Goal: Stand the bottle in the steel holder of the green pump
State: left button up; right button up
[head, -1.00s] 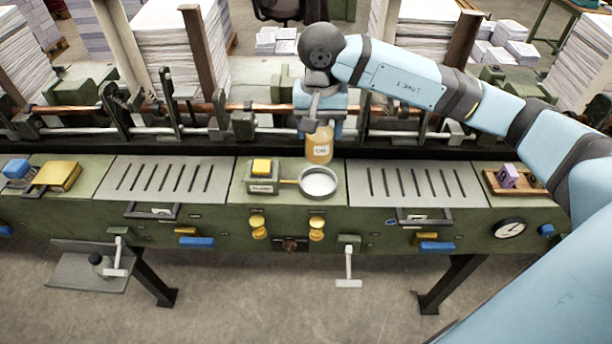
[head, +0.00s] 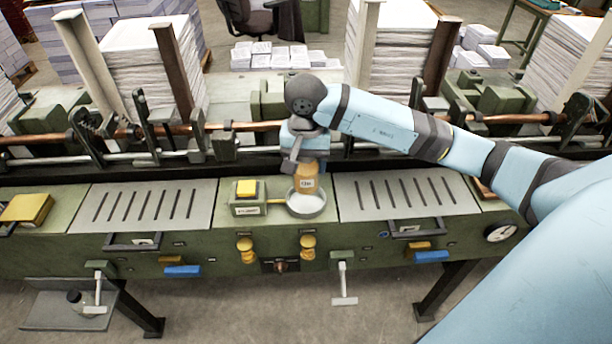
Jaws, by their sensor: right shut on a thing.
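My right gripper (head: 303,152) points down and is shut on the bottle (head: 306,180), an amber bottle with a white label. The bottle is upright, and its lower end is over or inside the round steel holder (head: 307,208). I cannot tell whether its base touches the holder's floor. The holder joins the green pump (head: 246,207), which has a yellow top, by a short brass rod on the machine's front ledge. My left gripper is not in view.
Slotted grey plates (head: 147,206) lie on either side of the pump and holder. Behind runs a copper-coloured rail (head: 240,127) with dark upright brackets. Yellow knobs (head: 307,246) and levers stick out of the front below. Paper stacks stand at the back.

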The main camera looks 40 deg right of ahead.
aim_at(306, 180)
notch_tip(306, 180, down, 5)
dwell(0.4)
jog(key=shift+f, duration=0.1)
jog(key=shift+f, duration=0.2)
jog(key=o, duration=0.9)
jog(key=shift+o, duration=0.2)
jog(key=shift+r, duration=0.1)
